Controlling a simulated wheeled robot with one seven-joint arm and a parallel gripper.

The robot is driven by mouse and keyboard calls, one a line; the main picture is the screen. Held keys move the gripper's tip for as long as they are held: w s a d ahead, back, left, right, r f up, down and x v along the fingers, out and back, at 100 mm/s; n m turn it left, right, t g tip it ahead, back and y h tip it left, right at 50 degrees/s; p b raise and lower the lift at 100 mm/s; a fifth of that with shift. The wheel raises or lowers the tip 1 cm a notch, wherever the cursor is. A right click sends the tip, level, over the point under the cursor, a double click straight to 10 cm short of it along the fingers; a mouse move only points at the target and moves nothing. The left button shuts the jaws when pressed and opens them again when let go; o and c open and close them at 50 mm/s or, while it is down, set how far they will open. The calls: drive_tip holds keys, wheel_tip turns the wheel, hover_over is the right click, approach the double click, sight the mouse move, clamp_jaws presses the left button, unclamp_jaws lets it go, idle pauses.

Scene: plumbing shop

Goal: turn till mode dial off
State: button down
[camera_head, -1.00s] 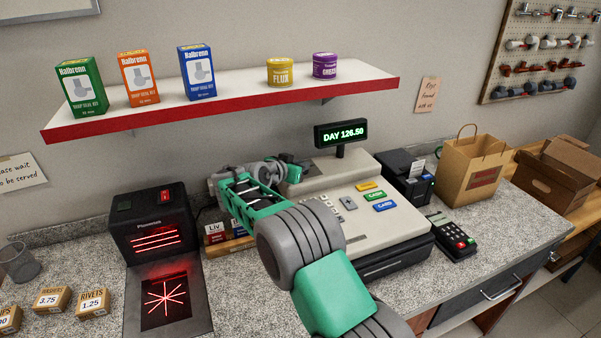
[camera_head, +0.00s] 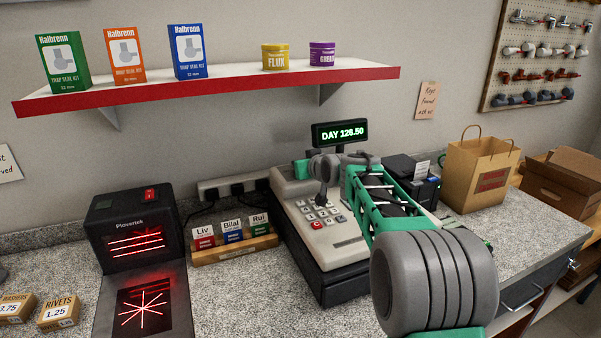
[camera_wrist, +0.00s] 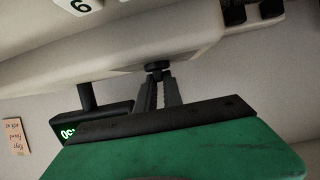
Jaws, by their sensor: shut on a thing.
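In the wrist view, a small dark knob, the mode dial (camera_wrist: 157,66), sticks out of the till's pale casing (camera_wrist: 130,50). My gripper (camera_wrist: 161,84) has its two dark fingers closed on the dial. In the head view, my arm reaches over the till from the right and my gripper is at its upper left part. There my own arm and gripper hide the dial, and its setting marks cannot be read in either view.
Plugs in a wall strip (camera_head: 232,186) are behind. A shelf (camera_head: 215,88) with boxes and tins hangs above. A paper bag (camera_head: 480,172) stands to the right.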

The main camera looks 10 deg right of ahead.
drive_tip(key=shift+d+f+n+g+y+p, duration=0.1)
drive_tip(key=shift+d+n+g+y+p, duration=0.15)
drive_tip(key=shift+n+y, duration=0.25)
drive_tip(key=shift+d+f+n+g+y+p, duration=0.15)
drive_tip(key=shift+n+y+p, duration=0.1)
drive_tip(key=shift+n+y, duration=0.2)
drive_tip(key=n+y+p, duration=0.1)
drive_tip(key=p, duration=0.1)
drive_tip(key=n+g+y+p, duration=0.1)
drive_tip(key=y+p, duration=0.1)
drive_tip(key=shift+w+r+n, duration=0.15)
drive_tip(key=shift+r+n, duration=0.2)
drive_tip(key=shift+r, duration=0.05)
drive_tip(key=n+g+y+p, duration=0.1)
drive_tip(key=n+y+p, duration=0.1)
drive_tip(key=p, duration=0.2)
drive_tip(key=shift+f+g, duration=0.15)
drive_tip(key=shift+g, duration=0.25)
drive_tip(key=shift+n+p, duration=0.3)
drive_tip(key=shift+p, duration=0.5)
drive_tip(key=shift+f+g+y, duration=0.15)
drive_tip(key=shift+g+y, duration=0.1)
drive_tip(key=shift+g, duration=0.05)
drive_tip(key=c, duration=1.5)
unclamp_jaws()
drive_tip(key=shift+w, duration=0.1)
